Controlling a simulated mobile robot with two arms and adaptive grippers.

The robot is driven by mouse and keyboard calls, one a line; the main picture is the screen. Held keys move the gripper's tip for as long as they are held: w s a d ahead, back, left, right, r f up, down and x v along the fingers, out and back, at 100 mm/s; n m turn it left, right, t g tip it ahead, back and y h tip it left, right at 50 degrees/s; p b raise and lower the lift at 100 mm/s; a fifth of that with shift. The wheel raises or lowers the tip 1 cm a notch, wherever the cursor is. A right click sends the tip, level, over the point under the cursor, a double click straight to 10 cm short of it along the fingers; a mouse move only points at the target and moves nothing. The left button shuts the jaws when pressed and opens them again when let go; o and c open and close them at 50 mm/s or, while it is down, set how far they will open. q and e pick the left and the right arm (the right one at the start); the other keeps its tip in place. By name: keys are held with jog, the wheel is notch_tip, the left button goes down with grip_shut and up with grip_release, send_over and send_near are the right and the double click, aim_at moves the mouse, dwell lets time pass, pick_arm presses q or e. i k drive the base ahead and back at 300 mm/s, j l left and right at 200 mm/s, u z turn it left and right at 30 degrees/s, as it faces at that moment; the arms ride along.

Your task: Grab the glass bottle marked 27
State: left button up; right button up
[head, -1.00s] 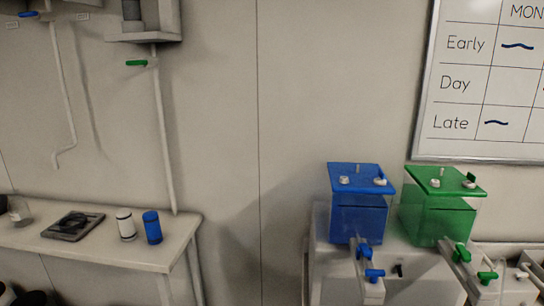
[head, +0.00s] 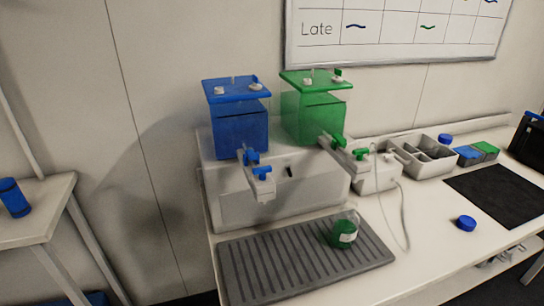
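A glass bottle (head: 343,232) with green content and a small white label stands on the grey ribbed drip tray (head: 265,275), below the green tank's tap. The label is too small for me to read a number. Neither of my grippers is in view.
A blue tank (head: 238,130) and a green tank (head: 315,112) sit on a white stand (head: 225,200) behind the tray. A grey compartment bin (head: 420,150), a black mat (head: 500,195) and a blue cap (head: 466,223) lie to the right. A side table (head: 30,225) is at left.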

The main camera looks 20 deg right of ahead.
aim_at(346, 223)
jog(key=z, duration=1.35)
jog(key=k+z, duration=0.3)
jog(key=k+l+z, duration=0.1)
jog(key=k+z, duration=0.2)
jog(key=k, duration=0.05)
